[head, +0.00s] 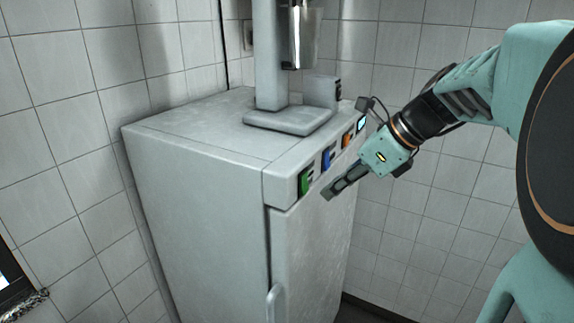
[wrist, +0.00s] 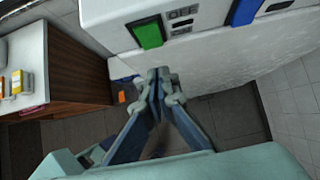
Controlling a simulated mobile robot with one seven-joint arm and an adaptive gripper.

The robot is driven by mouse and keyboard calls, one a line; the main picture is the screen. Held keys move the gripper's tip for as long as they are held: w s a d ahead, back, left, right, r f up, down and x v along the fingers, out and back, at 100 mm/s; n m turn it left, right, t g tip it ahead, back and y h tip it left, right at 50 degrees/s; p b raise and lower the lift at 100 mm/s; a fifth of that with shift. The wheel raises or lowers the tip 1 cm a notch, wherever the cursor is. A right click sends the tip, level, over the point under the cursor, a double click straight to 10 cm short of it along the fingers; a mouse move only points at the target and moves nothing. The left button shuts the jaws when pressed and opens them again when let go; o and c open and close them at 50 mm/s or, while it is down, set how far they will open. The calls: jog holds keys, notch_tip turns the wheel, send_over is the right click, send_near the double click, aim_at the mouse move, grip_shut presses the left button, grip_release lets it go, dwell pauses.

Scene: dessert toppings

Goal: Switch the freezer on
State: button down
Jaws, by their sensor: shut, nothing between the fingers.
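The freezer (head: 190,180) is a tall pale grey cabinet with a handle (head: 275,301) low on its front. Along its upper front edge run a green switch (head: 305,181), a blue switch (head: 326,159), an orange switch (head: 348,138) and a small lit display (head: 362,124). My gripper (head: 326,194) is shut and empty, in front of the panel near the green and blue switches. In the wrist view the fingertips (wrist: 162,76) appear below the green switch (wrist: 148,33), with a gap in the picture. The blue switch (wrist: 243,11) is farther right, beside small dark markings.
A grey machine (head: 270,118) with an upright column stands on the freezer top. Tiled walls are close behind and beside the freezer. In the wrist view, a wooden-sided counter (wrist: 60,65) with small yellow items is at the left.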

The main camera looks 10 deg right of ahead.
aim_at(306, 187)
jog(key=w+a, duration=0.1)
jog(key=a, duration=0.1)
jog(key=shift+w+a, duration=0.3)
jog(key=shift+w, duration=0.1)
jog(key=shift+f, duration=0.1)
jog(key=shift+f, duration=0.2)
jog(key=shift+w+a+t+y+b, duration=0.1)
jog(key=shift+a+t+y+b, duration=0.05)
jog(key=shift+t+y+b, duration=0.2)
jog(key=shift+r, duration=0.15)
jog(key=shift+r+p, duration=0.15)
jog(key=shift+p, duration=0.15)
jog(key=shift+r+p, duration=0.7)
jog(key=shift+p, duration=0.1)
